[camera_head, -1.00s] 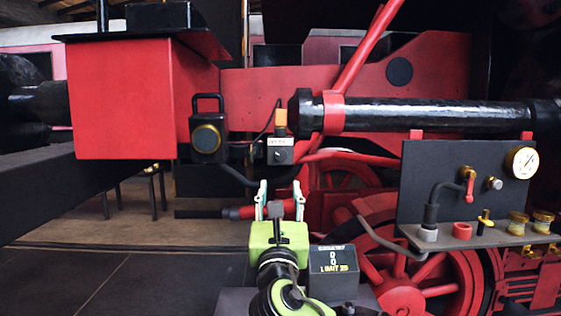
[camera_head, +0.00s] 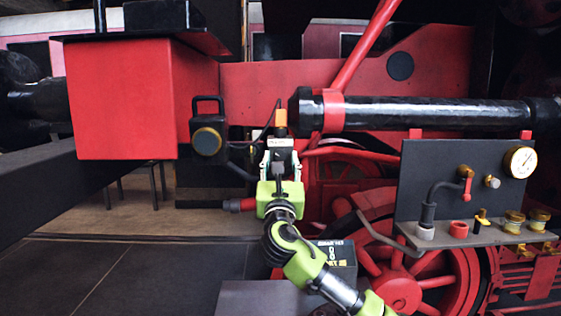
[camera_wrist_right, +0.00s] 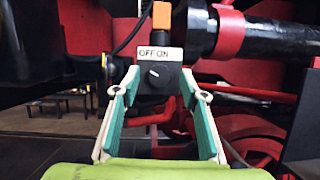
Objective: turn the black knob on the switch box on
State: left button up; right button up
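The switch box (camera_wrist_right: 171,80) is a small dark box with a white "OFF ON" label (camera_wrist_right: 160,54) above a black knob (camera_wrist_right: 154,73) with a white mark. An orange piece (camera_head: 281,118) stands on top of it. In the head view the box (camera_head: 281,145) is partly covered by my right gripper (camera_head: 280,164). In the wrist view my right gripper (camera_wrist_right: 160,97) is open, its fingertips on either side of the knob and apart from it. The exact gap in depth is hard to tell. My left gripper is not in view.
A lamp-like black box (camera_head: 207,141) hangs left of the switch box. A thick black pipe (camera_head: 430,115) runs to the right. A panel (camera_head: 450,170) with a gauge and valves stands at the right, and a red wheel (camera_head: 400,275) lies below.

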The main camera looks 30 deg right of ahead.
jog(key=c, duration=1.1)
jog(key=shift+c, duration=0.2)
jog(key=shift+a+m, duration=0.1)
jog(key=shift+m, duration=0.5)
jog(key=shift+w+m+g+h+b, duration=0.1)
jog(key=shift+m+g+h+b, duration=0.2)
jog(key=shift+m+g+h, duration=0.45)
jog(key=m+g, duration=0.1)
jog(key=m, duration=0.2)
jog(key=m+g+h, duration=0.1)
jog(key=m, duration=0.2)
jog(key=shift+a+m+b, duration=0.2)
jog(key=shift+m+b, duration=0.05)
jog(key=shift+b, duration=0.05)
jog(key=m+g, duration=0.1)
jog(key=m, duration=0.1)
jog(key=m+g, duration=0.1)
jog(key=m, duration=0.1)
jog(key=m+g, duration=0.1)
jog(key=m, duration=0.1)
jog(key=shift+w+r+m+h, duration=0.1)
jog(key=shift+r+m+h, duration=0.15)
jog(key=shift+m, duration=0.15)
jog(key=o, duration=1.1)
